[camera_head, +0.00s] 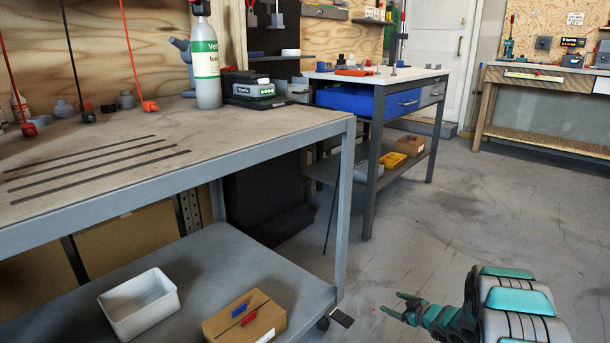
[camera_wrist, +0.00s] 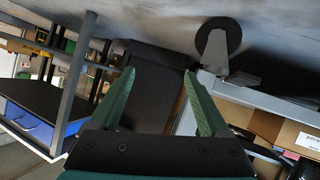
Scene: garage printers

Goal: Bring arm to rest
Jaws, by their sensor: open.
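My gripper (camera_head: 401,306) is at the lower right of the head view, held out over the grey floor to the right of the near workbench. Its two green fingers also show in the wrist view (camera_wrist: 158,92), spread apart with nothing between them. The gripper is open and empty. The teal and grey arm (camera_head: 515,305) behind it is partly cut off by the lower frame edge.
The near workbench (camera_head: 240,141) fills the left; its lower shelf holds a white bin (camera_head: 140,305) and a cardboard box (camera_head: 222,327). A second bench with a blue drawer (camera_head: 350,101) stands behind. Another workbench (camera_head: 545,78) is far right. The floor (camera_head: 450,210) between is clear.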

